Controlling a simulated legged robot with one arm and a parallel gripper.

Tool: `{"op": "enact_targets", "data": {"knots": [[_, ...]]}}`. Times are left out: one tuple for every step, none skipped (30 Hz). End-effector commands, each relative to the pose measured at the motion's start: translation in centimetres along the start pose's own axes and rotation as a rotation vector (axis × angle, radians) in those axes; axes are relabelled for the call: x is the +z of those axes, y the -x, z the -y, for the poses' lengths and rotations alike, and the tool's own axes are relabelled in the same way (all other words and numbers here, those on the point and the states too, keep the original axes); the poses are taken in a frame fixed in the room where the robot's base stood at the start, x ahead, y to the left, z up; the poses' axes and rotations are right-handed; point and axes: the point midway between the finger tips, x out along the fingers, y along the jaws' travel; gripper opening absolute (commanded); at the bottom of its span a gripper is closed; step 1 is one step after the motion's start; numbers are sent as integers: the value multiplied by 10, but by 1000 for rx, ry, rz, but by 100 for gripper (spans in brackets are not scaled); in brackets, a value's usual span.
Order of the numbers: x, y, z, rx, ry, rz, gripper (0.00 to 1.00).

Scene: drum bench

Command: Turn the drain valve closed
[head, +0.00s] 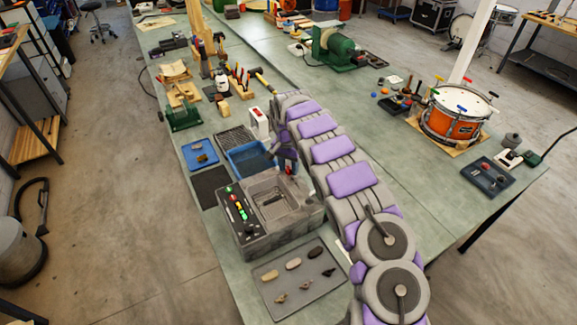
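A grey box-shaped unit (250,240) stands on the near part of the green bench, with an open basin and a dark panel of coloured controls. My gripper (291,174) hangs down from my grey and purple arm at the back right of this unit. A small red part (291,168) shows at the gripper's tip; I cannot tell whether it is the drain valve handle or whether the fingers touch it. The fingers are too small to read as open or shut. No other drain valve can be made out, and my arm hides the unit's right surroundings.
A grey tray (268,276) with several small pieces lies in front of the unit. A blue bin (240,162), a blue tray (189,160) and a white-and-red box (258,122) stand behind it. An orange drum (450,125) sits at right.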

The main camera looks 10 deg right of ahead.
Motion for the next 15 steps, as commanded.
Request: {"op": "enact_targets", "data": {"knots": [[0,0,0,0,0,0,37],[0,0,0,0,0,0,34],[0,0,0,0,0,0,30],[0,0,0,0,0,0,27],[0,0,0,0,0,0,24],[0,0,0,0,0,0,21],[0,0,0,0,0,0,18],[0,0,0,0,1,0,15],[0,0,0,-1,1,0,11],[0,0,1,-1,1,0,8],[0,0,1,-1,1,-1,5],[0,0,1,-1,1,-1,1],[0,0,1,-1,1,-1,0],[0,0,1,-1,1,-1,0],[0,0,1,-1,1,-1,0]]}}
